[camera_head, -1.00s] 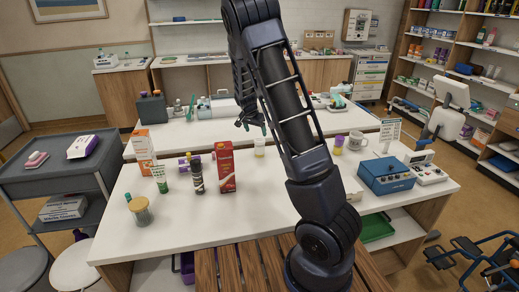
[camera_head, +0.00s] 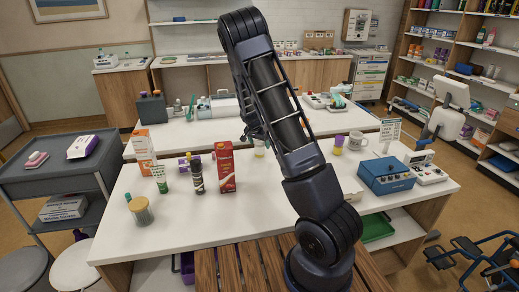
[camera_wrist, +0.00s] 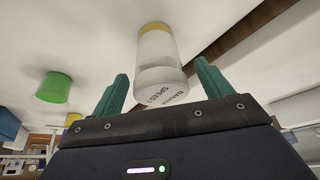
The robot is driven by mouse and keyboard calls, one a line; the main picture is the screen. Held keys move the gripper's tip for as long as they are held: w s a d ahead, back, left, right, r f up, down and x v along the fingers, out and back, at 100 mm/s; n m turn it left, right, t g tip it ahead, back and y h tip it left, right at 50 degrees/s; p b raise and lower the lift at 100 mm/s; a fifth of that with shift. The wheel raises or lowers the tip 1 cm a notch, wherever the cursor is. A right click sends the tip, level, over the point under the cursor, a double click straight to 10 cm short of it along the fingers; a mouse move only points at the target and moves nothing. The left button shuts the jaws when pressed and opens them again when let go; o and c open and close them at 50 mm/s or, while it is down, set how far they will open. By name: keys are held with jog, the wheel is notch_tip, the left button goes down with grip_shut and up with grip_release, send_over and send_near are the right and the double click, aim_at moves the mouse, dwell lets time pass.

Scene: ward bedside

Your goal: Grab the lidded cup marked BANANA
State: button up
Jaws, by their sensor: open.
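The lidded cup (camera_wrist: 158,55) is in the middle of the wrist view, pale and see-through with a yellow end.
A red carton (camera_head: 225,168), a dark bottle (camera_head: 197,178) and a green-and-white tube (camera_head: 160,178) stand to the left. A purple-topped cup (camera_head: 338,143), a mug (camera_head: 356,140) and a blue device (camera_head: 387,176) are to the right. The table's front middle is clear.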

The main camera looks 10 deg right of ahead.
jog(key=shift+w+d+f, duration=0.15)
jog(key=shift+w+f, duration=0.05)
jog(key=shift+f, duration=0.45)
jog(key=c, duration=1.2)
